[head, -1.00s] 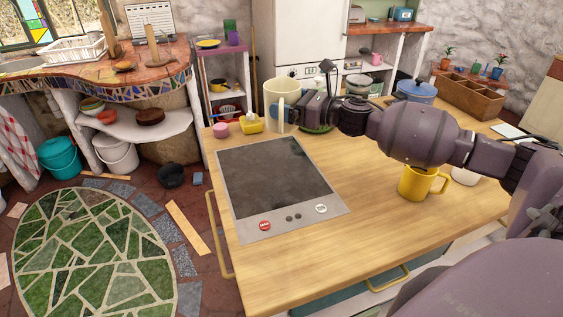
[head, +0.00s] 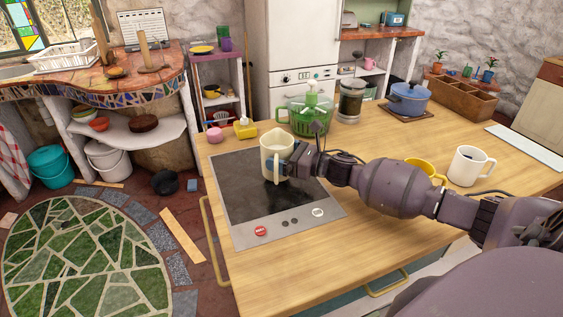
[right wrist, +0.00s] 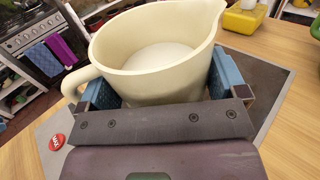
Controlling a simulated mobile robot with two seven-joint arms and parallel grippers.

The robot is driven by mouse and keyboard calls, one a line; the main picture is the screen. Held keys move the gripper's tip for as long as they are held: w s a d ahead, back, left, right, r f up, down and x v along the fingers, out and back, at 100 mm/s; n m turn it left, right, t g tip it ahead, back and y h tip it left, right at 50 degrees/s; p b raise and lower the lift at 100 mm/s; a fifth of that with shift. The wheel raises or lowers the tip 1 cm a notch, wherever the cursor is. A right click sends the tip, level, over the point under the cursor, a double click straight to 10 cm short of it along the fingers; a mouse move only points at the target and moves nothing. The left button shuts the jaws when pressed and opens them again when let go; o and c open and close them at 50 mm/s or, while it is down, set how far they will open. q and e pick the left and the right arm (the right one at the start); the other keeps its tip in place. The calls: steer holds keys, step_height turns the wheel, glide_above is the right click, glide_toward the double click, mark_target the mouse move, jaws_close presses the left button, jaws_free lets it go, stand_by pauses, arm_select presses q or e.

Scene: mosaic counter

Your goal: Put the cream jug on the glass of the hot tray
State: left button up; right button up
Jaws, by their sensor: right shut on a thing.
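The cream jug (head: 277,152) is upright over the dark glass of the hot tray (head: 245,196), toward its right side in the head view. My right gripper (head: 284,168) is shut on the jug. In the right wrist view the jug (right wrist: 160,60) sits between the blue fingers, its handle to the left and its spout to the upper right. Part of the tray (right wrist: 262,85) shows behind and below it. Whether the jug's base touches the glass is hidden. My left gripper is not in view.
A yellow mug (head: 424,168) and a white mug (head: 470,166) stand to the right, the yellow one partly behind my arm. A yellow dispenser (head: 245,128) is beyond the tray.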

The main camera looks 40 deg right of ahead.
step_height(320, 180, down, 2)
steer(key=shift+f, duration=0.1)
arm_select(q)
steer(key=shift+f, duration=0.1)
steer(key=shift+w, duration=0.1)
arm_select(e)
steer(key=o, duration=0.9)
steer(key=shift+f, duration=0.2)
steer(key=shift+c, duration=0.2)
steer(key=shift+o, duration=0.6)
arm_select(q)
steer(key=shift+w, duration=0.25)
arm_select(e)
steer(key=shift+r, duration=0.1)
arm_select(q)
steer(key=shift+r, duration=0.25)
arm_select(e)
steer(key=shift+r, duration=0.1)
